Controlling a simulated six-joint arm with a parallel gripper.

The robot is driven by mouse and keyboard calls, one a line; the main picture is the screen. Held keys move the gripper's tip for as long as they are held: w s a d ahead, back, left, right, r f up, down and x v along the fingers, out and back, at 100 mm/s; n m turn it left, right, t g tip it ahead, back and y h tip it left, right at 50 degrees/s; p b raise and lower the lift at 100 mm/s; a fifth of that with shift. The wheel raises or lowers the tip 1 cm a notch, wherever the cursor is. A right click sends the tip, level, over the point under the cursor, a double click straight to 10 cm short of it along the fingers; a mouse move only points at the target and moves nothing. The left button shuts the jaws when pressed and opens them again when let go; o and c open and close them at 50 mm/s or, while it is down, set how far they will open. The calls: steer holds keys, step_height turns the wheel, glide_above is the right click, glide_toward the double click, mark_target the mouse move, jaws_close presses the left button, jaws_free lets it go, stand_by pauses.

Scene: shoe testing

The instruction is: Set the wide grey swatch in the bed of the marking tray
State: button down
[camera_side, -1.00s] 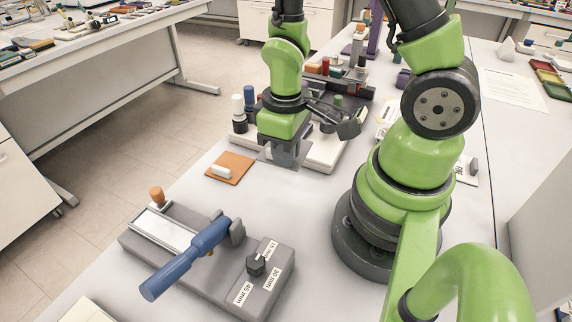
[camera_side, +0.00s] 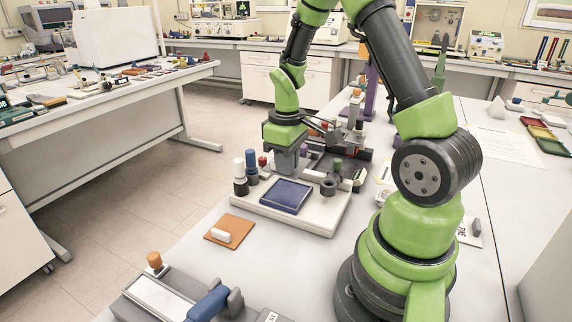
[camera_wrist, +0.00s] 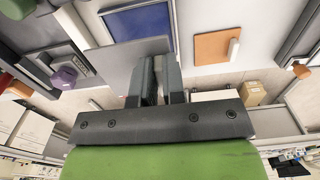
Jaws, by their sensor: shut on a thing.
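The grey swatch (camera_wrist: 110,58) shows in the wrist view as a flat grey plate at my fingers. My gripper (camera_wrist: 157,78) is shut on it, and the jaws hide part of it. In the side view my gripper (camera_side: 288,172) hangs behind a dark blue pad (camera_side: 285,196) set in a white base; the swatch is hard to make out there. I cannot tell which unit is the marking tray; a dark grey tray (camera_side: 327,148) stands behind the white base, partly hidden by my gripper.
Small bottles (camera_side: 240,175) stand left of the blue pad. An orange mat (camera_side: 229,229) with a white block lies in front of the white base (camera_side: 318,221). A strip fixture (camera_side: 156,296) with a blue handle is nearer the camera. Bare table lies between.

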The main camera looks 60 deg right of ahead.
steer(key=shift+f, duration=2.9)
steer(key=shift+f, duration=0.75)
steer(key=w+a+r, duration=0.3)
steer(key=a+r, duration=0.9)
steer(key=r, duration=0.1)
steer(key=s+d, duration=0.1)
steer(key=d, duration=0.2)
steer(key=d+f, duration=0.1)
steer(key=d, duration=0.3)
steer(key=s+d+f, duration=0.1)
steer(key=d, duration=0.3)
steer(key=shift+s+f, duration=0.25)
steer(key=shift+s, duration=0.1)
glide_above(287, 202)
step_height(287, 202, down, 5)
steer(key=shift+f, duration=2.65)
